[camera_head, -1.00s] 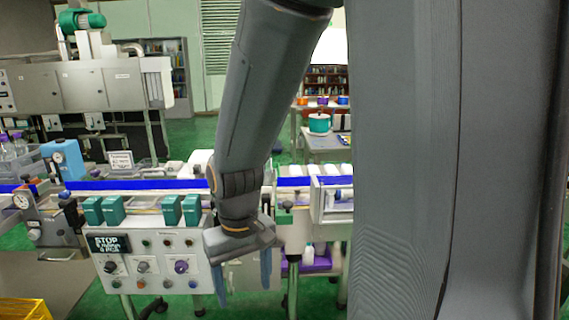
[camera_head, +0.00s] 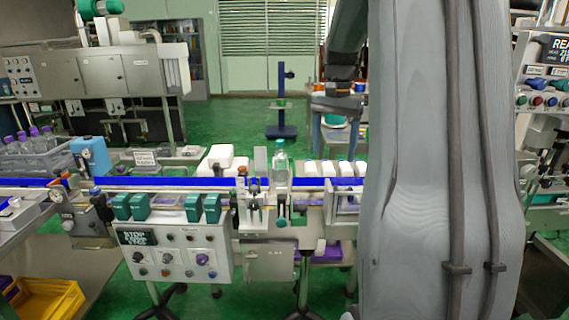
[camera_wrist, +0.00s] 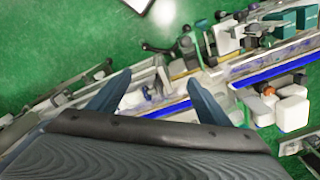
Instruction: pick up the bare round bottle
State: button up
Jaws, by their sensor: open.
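A clear round bottle (camera_head: 281,168) with a green cap stands upright on the blue-edged conveyor (camera_head: 190,183), at the middle of the head view. It looks bare, with no sleeve that I can make out. My gripper (camera_head: 336,143) is open and empty, pointing down, to the right of the bottle and higher in the picture, apart from it. In the wrist view my gripper's two fingers (camera_wrist: 160,80) are spread, with the conveyor and green floor below. I cannot make out the bottle surely in the wrist view.
White boxes (camera_head: 222,158) and white blocks (camera_head: 328,169) flank the bottle along the line. A metal fixture (camera_head: 253,205) stands close to its left. A grey crate (camera_head: 45,160) of purple-capped bottles is at far left. A control panel (camera_head: 178,255) fronts the conveyor.

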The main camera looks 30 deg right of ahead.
aim_at(280, 158)
jog(key=i, duration=0.95)
jog(key=u, duration=0.05)
